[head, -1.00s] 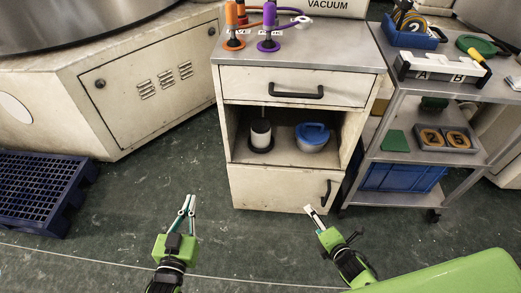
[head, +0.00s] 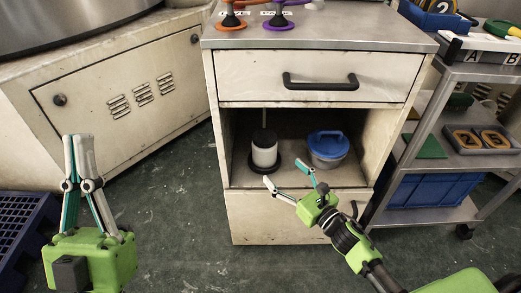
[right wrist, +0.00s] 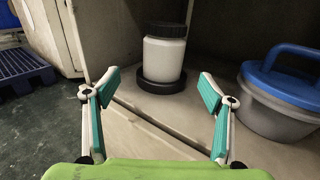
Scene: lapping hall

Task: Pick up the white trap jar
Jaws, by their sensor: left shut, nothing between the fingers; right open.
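The white trap jar (head: 264,151) stands upright in the cabinet's open compartment, on a round black base (head: 265,165). It has a black lid, and it also shows in the right wrist view (right wrist: 164,56). My right gripper (head: 291,179) is open and empty at the front edge of the compartment, just below and in front of the jar. In the right wrist view the jar sits beyond and between the two spread fingers (right wrist: 154,88), not touching them. My left gripper (head: 78,140) is shut and empty, left of the cabinet, fingers pointing up.
A grey tub with a blue lid (head: 328,146) stands close right of the jar. The compartment's walls and the drawer (head: 320,78) above bound the opening. A cart (head: 470,155) stands at right, and a blue pallet (head: 24,225) lies at left.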

